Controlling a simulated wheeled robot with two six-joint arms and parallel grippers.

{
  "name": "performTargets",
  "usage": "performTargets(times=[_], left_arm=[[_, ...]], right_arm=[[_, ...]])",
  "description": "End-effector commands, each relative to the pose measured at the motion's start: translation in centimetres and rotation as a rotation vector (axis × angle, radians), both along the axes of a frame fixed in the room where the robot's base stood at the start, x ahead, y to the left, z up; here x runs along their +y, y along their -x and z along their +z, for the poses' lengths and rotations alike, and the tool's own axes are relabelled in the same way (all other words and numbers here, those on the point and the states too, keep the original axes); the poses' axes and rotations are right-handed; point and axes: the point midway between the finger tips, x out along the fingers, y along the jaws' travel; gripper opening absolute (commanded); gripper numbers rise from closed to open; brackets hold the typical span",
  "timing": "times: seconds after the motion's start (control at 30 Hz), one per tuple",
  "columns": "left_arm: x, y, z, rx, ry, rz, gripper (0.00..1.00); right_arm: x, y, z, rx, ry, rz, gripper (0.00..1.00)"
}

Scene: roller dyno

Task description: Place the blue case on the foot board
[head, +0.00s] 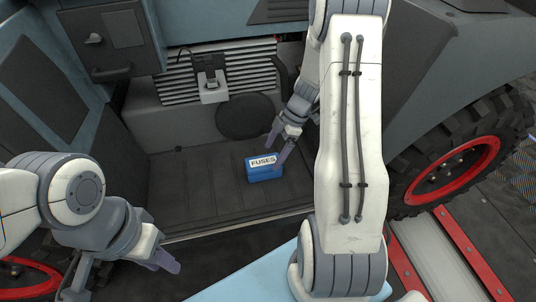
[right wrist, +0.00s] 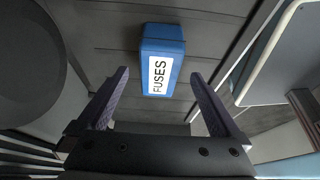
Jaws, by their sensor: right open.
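The blue case (head: 264,173), with a white FUSES label, stands on the dark ribbed foot board (head: 205,201) in the vehicle's footwell. My right gripper (head: 279,148) is open and empty just above and beside the case. In the right wrist view the case (right wrist: 161,62) shows beyond the spread fingertips (right wrist: 162,82), apart from them. My left gripper (head: 140,281) is at the lower left, outside the footwell and away from the case. Whether its fingers are apart is hard to tell.
A slatted panel (head: 240,74) with a small bracketed device (head: 212,83) stands behind the footwell. An open door (head: 50,75) is at the left. A large tyre with a red rim (head: 455,168) is at the right. The foot board left of the case is clear.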

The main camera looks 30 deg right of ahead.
Motion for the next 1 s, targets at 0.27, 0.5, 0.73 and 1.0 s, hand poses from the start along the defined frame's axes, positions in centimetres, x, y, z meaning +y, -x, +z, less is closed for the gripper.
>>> performTargets(times=[0.27, 0.5, 0.73, 1.0], left_arm=[[0.0, 0.0, 2.2, 0.0, 0.0, 0.0, 0.32], [0.0, 0.0, 2.4, 0.0, 0.0, 0.0, 0.32], [0.0, 0.0, 2.4, 0.0, 0.0, 0.0, 0.32], [0.0, 0.0, 2.4, 0.0, 0.0, 0.0, 0.32]], right_arm=[[-1.7, 0.5, 4.5, -0.001, 0.001, -0.001, 1.0], [-1.9, 0.6, 5.1, 0.002, 0.0, 0.001, 1.0], [5.1, 0.9, 7.9, 0.091, 0.028, -0.047, 1.0], [19.2, 7.9, 13.0, 0.247, 0.151, -0.247, 1.0]])
